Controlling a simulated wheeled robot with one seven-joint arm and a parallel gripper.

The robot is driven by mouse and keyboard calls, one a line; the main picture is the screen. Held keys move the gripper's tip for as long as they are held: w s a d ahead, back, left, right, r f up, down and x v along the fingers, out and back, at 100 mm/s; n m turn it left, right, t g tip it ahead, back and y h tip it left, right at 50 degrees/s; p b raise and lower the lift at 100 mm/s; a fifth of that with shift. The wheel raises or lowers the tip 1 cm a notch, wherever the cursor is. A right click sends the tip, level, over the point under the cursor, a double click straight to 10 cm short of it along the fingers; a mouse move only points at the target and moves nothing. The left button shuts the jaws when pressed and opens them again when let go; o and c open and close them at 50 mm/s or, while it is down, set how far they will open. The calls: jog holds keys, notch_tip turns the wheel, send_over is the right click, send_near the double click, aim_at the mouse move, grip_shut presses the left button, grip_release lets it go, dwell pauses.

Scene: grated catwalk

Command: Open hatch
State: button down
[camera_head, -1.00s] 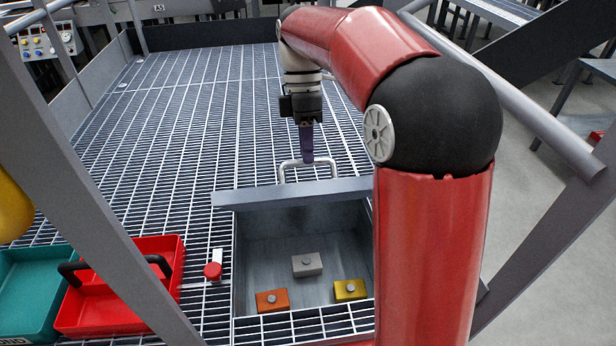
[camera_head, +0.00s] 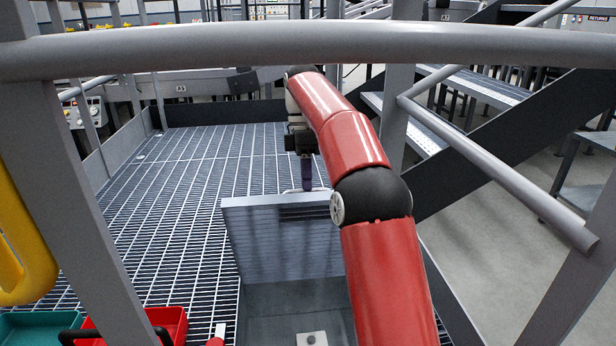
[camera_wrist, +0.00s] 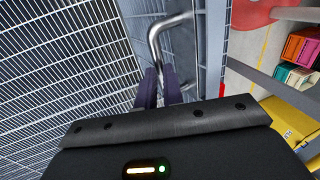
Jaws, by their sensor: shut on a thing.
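The hatch lid (camera_head: 275,240) stands steeply raised at the far side of its opening in the head view, with a broad grey face towards me. Its bent metal handle (camera_wrist: 168,30) shows in the wrist view and is mostly hidden behind the lid in the head view. My gripper (camera_head: 307,178) is behind the lid's top edge, its purple fingers shut on the handle. The fingers (camera_wrist: 160,78) also show at the handle in the wrist view. The open pit (camera_head: 275,300) lies below the lid. My arm hides the lid's right part.
A grey block (camera_head: 312,339) sits in the pit. A red tray (camera_head: 170,318) and a teal tray (camera_head: 35,322) stand at lower left. A railing (camera_head: 230,50) crosses the top of the head view. Open grating (camera_head: 190,190) lies left of the lid.

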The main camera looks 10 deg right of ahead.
jog(key=f, duration=0.3)
jog(key=shift+w+f, duration=0.15)
jog(key=shift+w, duration=0.15)
jog(key=c, duration=1.9)
grip_release()
jog(key=o, duration=0.4)
jog(key=shift+g, duration=0.5)
jog(key=w+f, duration=0.1)
jog(key=w, duration=0.1)
jog(key=w+f, duration=0.1)
jog(key=f, duration=0.1)
jog(key=shift+w+d, duration=0.1)
jog(key=shift+w, duration=0.3)
jog(key=shift+o, duration=0.2)
jog(key=s+r, duration=0.2)
jog(key=r, duration=0.1)
jog(key=shift+s+d, duration=0.1)
jog(key=shift+s, duration=0.2)
